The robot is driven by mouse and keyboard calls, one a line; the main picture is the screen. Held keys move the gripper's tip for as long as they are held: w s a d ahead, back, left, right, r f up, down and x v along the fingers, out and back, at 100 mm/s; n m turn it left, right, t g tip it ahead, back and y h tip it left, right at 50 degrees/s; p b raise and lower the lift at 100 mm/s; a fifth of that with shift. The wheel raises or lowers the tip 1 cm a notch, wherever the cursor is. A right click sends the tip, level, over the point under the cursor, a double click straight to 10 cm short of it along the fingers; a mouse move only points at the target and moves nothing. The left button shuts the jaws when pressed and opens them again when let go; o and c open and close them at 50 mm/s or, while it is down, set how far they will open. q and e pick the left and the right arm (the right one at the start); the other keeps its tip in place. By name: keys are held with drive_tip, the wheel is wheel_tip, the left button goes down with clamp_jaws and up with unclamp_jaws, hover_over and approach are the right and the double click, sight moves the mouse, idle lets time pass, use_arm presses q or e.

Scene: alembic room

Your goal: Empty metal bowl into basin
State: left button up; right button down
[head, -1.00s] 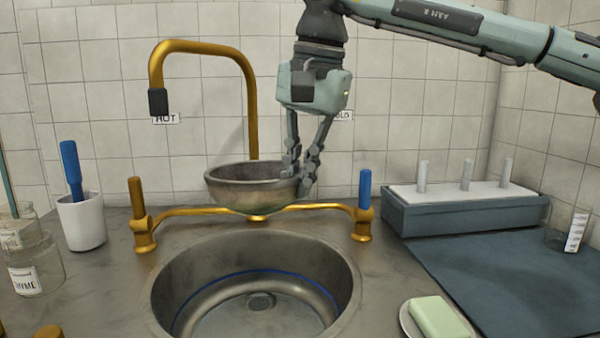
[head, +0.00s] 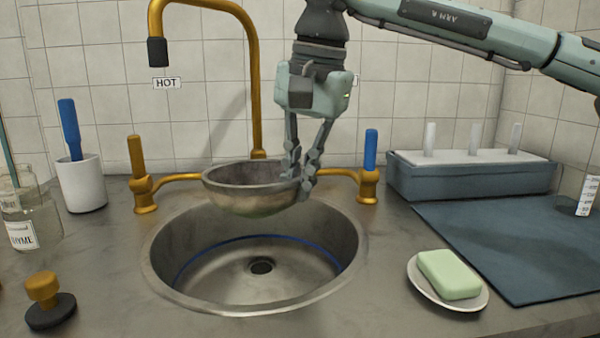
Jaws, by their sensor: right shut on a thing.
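The metal bowl (head: 245,198) is a dull grey-brown bowl held about upright over the back part of the basin, in front of the tap. My right gripper (head: 302,185) is shut on the bowl's right rim, fingers pointing down. The bowl's inside is seen only at a low angle, so I cannot tell what it holds. The round metal basin (head: 215,298) is sunk in the counter below, with a blue line around its inner wall and a dark drain in its floor. No water shows in it. My left gripper is not in view.
The brass tap (head: 255,95) rises behind the bowl, with brown (head: 137,160) and blue (head: 370,150) handles either side. Soap (head: 450,273) on a dish stands right of the basin. A black-based stopper (head: 50,312), jar (head: 30,215) and white cup (head: 82,185) stand left.

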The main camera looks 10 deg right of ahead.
drive_tip(key=shift+s+a+f+b, duration=0.1)
drive_tip(key=shift+s+f+b, duration=0.1)
drive_tip(key=shift+f+b, duration=0.5)
drive_tip(key=shift+s+a+f+b, duration=0.15)
drive_tip(key=shift+f+b, duration=0.2)
drive_tip(key=shift+f, duration=0.65)
drive_tip(key=s+g+p, duration=0.3)
drive_tip(key=p, duration=0.2)
drive_tip(key=shift+s+f+p, duration=0.1)
drive_tip(key=shift+s+p, duration=0.15)
drive_tip(key=shift+p, duration=0.1)
drive_tip(key=r+g+p, duration=0.1)
drive_tip(key=p, duration=0.1)
drive_tip(key=r+g+p, duration=0.2)
drive_tip(key=p, duration=0.1)
drive_tip(key=shift+s+g, duration=0.2)
drive_tip(key=shift+g, duration=0.1)
